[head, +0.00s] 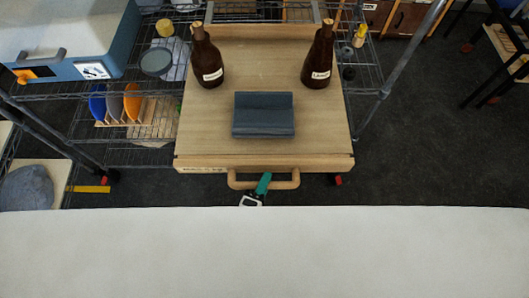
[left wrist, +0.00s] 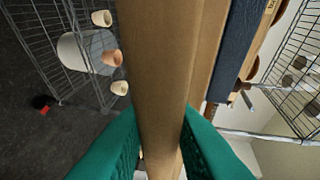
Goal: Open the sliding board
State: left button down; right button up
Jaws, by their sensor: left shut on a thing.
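The wooden board (head: 205,125) lies in the middle of the head view. A rounded wooden handle (head: 285,184) sticks out from its front edge. My left gripper (head: 264,178), with teal fingers, is at the handle's middle and shut on its bar. In the left wrist view the teal fingers of my left gripper (left wrist: 160,125) stand on both sides of a wooden bar (left wrist: 168,60). The rest of my left arm is mostly hidden in the head view. My right gripper is in neither view.
Two brown bottles (head: 207,62) (head: 318,58) and a dark blue-grey block (head: 263,115) stand on the board. Wire shelving (head: 135,155) with coloured plates (head: 115,103) is on the left. Dark floor (head: 430,150) is open on the right.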

pick_arm(q)
jog(key=s, duration=0.7)
jog(key=shift+p, duration=0.4)
jog(key=c, duration=1.3)
grip_release()
jog(key=shift+w, duration=0.1)
jog(key=b+v, duration=0.3)
jog(key=v, duration=0.9)
